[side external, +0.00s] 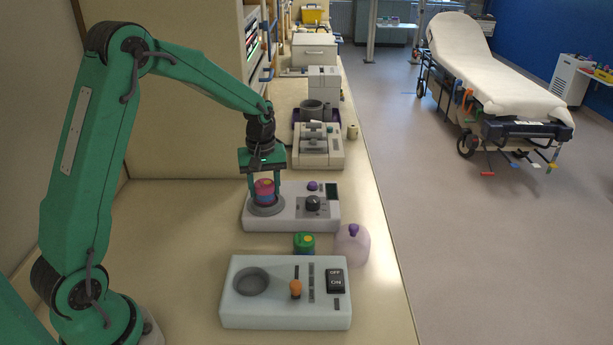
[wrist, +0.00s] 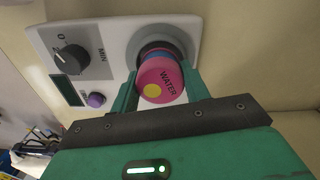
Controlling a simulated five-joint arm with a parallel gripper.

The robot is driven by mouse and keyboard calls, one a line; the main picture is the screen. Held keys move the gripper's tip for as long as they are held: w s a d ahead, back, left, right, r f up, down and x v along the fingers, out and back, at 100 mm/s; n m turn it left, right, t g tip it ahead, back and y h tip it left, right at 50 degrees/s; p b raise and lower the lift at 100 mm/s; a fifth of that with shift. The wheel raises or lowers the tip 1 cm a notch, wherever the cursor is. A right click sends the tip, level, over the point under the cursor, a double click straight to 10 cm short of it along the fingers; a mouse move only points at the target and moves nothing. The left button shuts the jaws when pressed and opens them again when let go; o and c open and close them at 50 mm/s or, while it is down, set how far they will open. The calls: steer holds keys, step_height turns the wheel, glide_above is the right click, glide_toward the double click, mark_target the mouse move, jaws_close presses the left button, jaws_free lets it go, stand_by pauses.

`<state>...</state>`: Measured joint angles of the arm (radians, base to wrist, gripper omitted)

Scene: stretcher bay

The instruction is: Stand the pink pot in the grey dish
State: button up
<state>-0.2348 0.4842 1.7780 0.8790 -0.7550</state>
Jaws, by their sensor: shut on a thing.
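The pink pot (side external: 264,189) has darker bands, and its pink top shows the word WATER and a yellow dot in the wrist view (wrist: 160,79). My gripper (side external: 265,194) comes from above and is shut on the pot, one finger on each side. The pot is upright at a round grey dish (side external: 267,210) on the left end of the farther white panel. The dish rim shows behind the pot in the wrist view (wrist: 133,38). The pot's base is hidden, so I cannot tell whether it rests on the dish floor.
The farther panel (side external: 290,220) also carries a black knob (side external: 312,203) and a purple button (side external: 312,186). A nearer panel (side external: 285,312) has an empty grey round dish (side external: 251,282), an orange knob and a switch.

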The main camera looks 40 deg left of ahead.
mark_target(264, 183)
steer(key=shift+f, duration=0.6)
stand_by(0.5)
steer(key=o, duration=0.7)
steer(key=shift+r, duration=5.4)
steer(key=shift+r, duration=0.1)
